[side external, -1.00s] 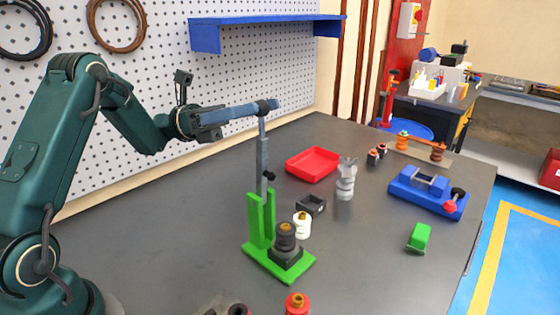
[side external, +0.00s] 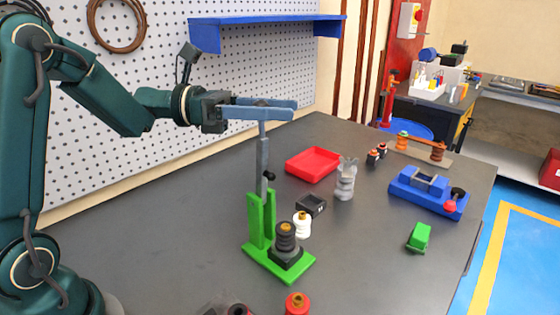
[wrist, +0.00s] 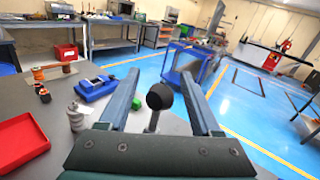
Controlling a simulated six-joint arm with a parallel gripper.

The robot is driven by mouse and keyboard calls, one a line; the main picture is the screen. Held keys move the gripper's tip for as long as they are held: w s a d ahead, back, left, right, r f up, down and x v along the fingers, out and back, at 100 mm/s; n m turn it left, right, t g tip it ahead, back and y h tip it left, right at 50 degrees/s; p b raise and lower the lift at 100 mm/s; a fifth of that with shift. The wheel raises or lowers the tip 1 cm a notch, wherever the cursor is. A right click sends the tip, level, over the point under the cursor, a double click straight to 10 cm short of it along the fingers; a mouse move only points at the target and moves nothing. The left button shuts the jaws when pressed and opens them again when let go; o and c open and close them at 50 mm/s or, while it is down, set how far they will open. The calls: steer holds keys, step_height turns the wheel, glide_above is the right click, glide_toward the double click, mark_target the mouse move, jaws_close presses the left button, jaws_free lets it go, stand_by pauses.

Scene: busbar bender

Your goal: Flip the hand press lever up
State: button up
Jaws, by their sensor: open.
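The hand press has a green base and frame (side external: 258,222) on the grey bench in the side external view. Its grey-blue lever (side external: 263,158) stands upright above the frame. In the wrist view, the lever's black ball knob (wrist: 160,96) sits between the open fingers, with visible gaps on both sides. In the side external view the knob is mostly hidden by the near finger.
A white insulator (side external: 302,226), a small black box (side external: 312,205), a red tray (side external: 313,164) and a grey insulator (side external: 346,181) stand near the press. A blue fixture (side external: 428,190) and a green block (side external: 419,237) are farther right. A blue shelf (side external: 267,30) is on the pegboard behind.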

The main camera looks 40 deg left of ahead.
steer(key=shift+w+d, duration=0.25)
steer(key=shift+d, duration=0.1)
steer(key=shift+c, duration=0.3)
jaws_close()
steer(key=shift+a, duration=0.1)
stand_by(0.9)
